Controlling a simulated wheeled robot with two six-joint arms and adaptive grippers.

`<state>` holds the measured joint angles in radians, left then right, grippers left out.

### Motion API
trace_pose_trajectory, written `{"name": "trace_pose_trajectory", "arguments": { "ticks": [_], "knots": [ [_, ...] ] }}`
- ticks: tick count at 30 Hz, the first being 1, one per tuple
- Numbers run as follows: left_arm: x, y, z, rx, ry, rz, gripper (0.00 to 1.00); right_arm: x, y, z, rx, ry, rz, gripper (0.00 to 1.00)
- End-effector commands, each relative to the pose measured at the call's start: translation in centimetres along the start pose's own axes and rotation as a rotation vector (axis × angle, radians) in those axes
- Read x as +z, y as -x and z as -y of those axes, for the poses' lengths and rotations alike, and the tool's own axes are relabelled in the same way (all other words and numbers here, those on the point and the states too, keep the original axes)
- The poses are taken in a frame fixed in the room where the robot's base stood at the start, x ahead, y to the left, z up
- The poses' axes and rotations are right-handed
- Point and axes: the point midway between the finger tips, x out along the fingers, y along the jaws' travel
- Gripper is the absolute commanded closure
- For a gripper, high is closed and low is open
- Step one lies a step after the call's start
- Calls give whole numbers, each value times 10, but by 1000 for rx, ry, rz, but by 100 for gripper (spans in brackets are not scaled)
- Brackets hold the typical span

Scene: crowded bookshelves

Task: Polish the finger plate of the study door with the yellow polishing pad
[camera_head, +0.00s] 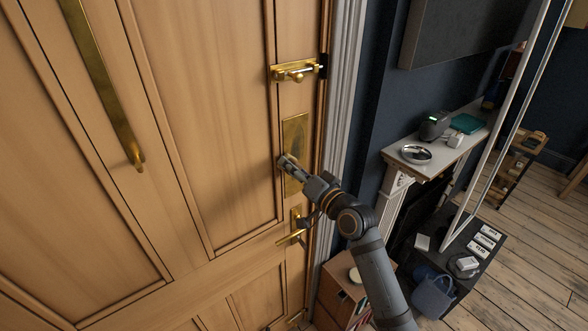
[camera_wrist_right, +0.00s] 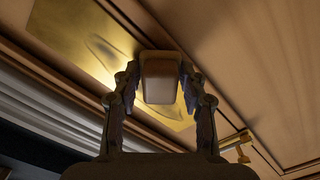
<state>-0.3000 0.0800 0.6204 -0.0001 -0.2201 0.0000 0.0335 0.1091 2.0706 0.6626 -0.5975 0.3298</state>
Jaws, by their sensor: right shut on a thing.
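The brass finger plate (camera_head: 294,138) is an upright rectangle on the right stile of the wooden study door (camera_head: 200,120). In the right wrist view the finger plate (camera_wrist_right: 75,35) looks bright gold with a duller patch. My right gripper (camera_head: 287,164) is at the lower part of the plate and covers some of it. In the wrist view its fingers are shut on the polishing pad (camera_wrist_right: 160,80), a block that looks dull tan in shadow. The pad overlaps the plate in that view; I cannot tell whether they touch. My left gripper is not in view.
A brass bolt (camera_head: 295,73) sits above the plate and a lever handle (camera_head: 293,235) below it. A long brass pull (camera_head: 105,85) is at the left. A small wooden cabinet (camera_head: 340,295) stands beside my right arm. A mantel shelf (camera_head: 440,150) with small items is at right.

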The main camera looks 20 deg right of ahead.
Motion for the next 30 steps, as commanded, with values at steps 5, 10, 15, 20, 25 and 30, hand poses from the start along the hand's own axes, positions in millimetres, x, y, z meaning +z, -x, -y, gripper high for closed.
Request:
{"name": "trace_pose_trajectory", "arguments": {
  "ticks": [5, 10, 15, 20, 25, 30],
  "knots": [
    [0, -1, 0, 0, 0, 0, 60, -4, 0, -5, -1, 3, 0, 83],
    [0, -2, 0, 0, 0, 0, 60, -17, 0, -19, 1, 4, 0, 83],
    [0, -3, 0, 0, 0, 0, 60, -24, 0, -26, 1, 2, 0, 83],
    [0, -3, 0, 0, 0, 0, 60, -25, 0, -27, 0, 1, 0, 83],
    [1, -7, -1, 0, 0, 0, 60, -35, 1, -38, 1, 5, 0, 83],
    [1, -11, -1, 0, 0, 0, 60, -46, 2, -49, 0, 3, -1, 83]
  ]
}}
